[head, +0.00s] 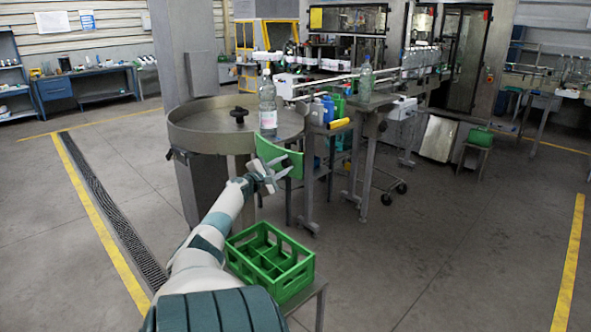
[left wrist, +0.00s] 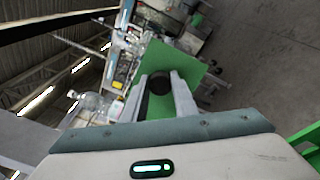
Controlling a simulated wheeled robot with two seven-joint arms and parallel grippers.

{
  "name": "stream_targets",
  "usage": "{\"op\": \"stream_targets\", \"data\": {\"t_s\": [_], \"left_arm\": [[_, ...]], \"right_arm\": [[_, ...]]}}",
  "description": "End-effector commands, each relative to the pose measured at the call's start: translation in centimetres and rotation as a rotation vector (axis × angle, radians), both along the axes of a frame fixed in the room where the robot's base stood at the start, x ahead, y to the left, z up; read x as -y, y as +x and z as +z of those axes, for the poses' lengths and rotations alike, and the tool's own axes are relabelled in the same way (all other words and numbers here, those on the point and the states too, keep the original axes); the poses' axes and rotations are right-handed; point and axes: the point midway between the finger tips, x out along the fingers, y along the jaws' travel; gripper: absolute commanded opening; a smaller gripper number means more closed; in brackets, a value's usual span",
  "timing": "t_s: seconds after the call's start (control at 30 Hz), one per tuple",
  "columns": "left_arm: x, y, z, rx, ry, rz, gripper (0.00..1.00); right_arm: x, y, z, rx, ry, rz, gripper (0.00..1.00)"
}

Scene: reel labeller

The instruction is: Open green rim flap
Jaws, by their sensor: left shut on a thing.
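The green rim flap (head: 284,155) is a curved plate at the front right edge of the round grey turntable (head: 205,137). In the left wrist view the flap (left wrist: 187,64) fills the middle as a tilted green panel. My left gripper (head: 280,171) is at the flap's outer face. Its two fingers (left wrist: 160,84) are closed around a dark round knob (left wrist: 159,82) in front of the green panel. In the head view the gripper hides the knob and part of the flap. My right gripper is in neither view.
A clear labelled bottle (head: 267,107) stands upright on the turntable just behind the flap. A green divided crate (head: 303,276) sits on a low stand below my left arm. A side table with blue bottles (head: 328,108) is to the right. Open floor lies further right.

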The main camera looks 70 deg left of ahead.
Motion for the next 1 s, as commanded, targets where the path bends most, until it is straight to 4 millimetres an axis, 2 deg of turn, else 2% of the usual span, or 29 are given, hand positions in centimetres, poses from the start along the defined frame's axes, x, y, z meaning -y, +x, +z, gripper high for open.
{"op": "stream_targets", "data": {"t_s": [0.4,0.43,0.5,1.0], "left_arm": [[-0.26,-0.32,0.25,0.001,0.003,0.001,0.00],[-0.26,-0.32,0.25,0.001,0.003,0.001,0.33],[-0.25,-0.31,0.23,0.001,0.003,0.000,0.45],[0.13,-0.67,-0.12,-0.001,-0.001,-0.002,0.45]], "right_arm": [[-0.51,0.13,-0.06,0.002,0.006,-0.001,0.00],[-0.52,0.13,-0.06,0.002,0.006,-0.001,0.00],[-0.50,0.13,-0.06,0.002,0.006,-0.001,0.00],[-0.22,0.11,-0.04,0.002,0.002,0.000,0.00]]}}
